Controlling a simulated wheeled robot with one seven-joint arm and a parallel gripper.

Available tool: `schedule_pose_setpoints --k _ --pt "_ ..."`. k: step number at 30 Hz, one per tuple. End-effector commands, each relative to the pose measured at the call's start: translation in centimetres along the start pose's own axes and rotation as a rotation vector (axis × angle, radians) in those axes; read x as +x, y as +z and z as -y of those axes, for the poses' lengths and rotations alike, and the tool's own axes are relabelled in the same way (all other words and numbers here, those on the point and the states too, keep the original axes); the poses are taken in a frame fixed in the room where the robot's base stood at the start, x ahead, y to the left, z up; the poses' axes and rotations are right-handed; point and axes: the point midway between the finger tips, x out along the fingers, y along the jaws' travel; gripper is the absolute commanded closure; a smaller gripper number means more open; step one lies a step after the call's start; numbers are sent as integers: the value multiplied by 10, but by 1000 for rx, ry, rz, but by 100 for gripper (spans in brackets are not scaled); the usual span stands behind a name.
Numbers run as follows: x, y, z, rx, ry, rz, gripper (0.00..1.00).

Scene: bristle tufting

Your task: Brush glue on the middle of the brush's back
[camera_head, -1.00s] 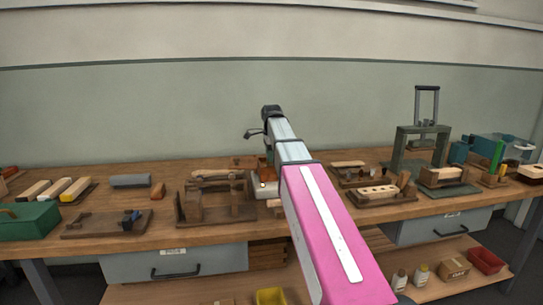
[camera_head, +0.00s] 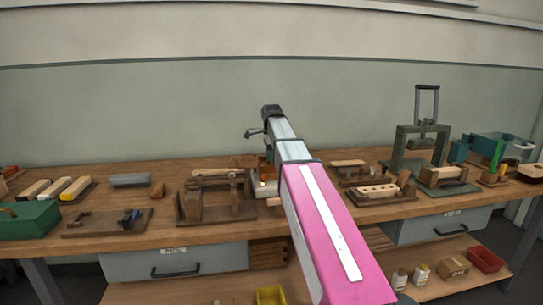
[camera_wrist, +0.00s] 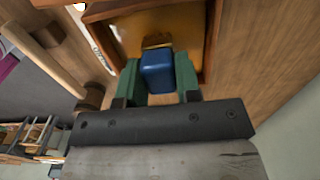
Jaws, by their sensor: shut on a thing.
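My gripper (camera_wrist: 160,92) shows in the wrist view with its two green fingers shut on a blue handle (camera_wrist: 157,72), which looks like the glue brush's. A brownish-gold part shows at the handle's far end. It points into a wooden-walled tray (camera_wrist: 203,50) with an amber floor that looks like glue; whether the tip touches it I cannot tell. In the head view my arm hides most of the gripper. A pale wooden bar (camera_head: 217,173), possibly the brush's back, rests across a wooden fixture (camera_head: 190,207) left of my arm.
A pale rod on posts (camera_wrist: 42,55) is close at the left in the wrist view. In the head view, a drilled block (camera_head: 377,191) and a green press (camera_head: 421,140) stand to the right. A green box (camera_head: 30,220) and several blocks are at the left of the bench.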

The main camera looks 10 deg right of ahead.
Motion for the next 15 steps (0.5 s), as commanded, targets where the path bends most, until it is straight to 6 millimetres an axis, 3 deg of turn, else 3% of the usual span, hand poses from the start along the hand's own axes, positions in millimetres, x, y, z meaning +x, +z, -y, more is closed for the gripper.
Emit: schedule_pose_setpoints --k 8,15 --pt "-1 0 -1 0 2 0 88" --pt "-15 0 0 0 1 0 88"
